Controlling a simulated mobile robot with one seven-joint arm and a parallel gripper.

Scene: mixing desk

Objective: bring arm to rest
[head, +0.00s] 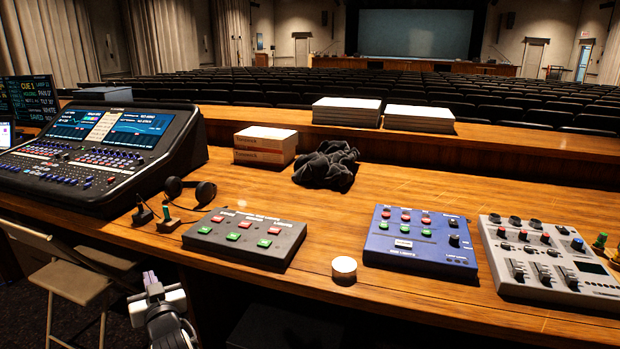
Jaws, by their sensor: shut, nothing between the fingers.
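My gripper (150,279) shows at the bottom of the head view, left of centre, in front of the desk's front edge. Its narrow fingers are together, with nothing between them. My arm runs down out of the picture below it. The gripper is apart from the things on the wooden desk (400,215). The nearest of these is a dark button box (245,237) with red and green buttons, up and to the right.
A mixing console (95,150) fills the left. Headphones (190,190), small joysticks (168,220), a white-topped round object (344,268), a blue panel (420,240) and a grey panel (550,262) stand along the desk. A folding chair (75,280) is at lower left.

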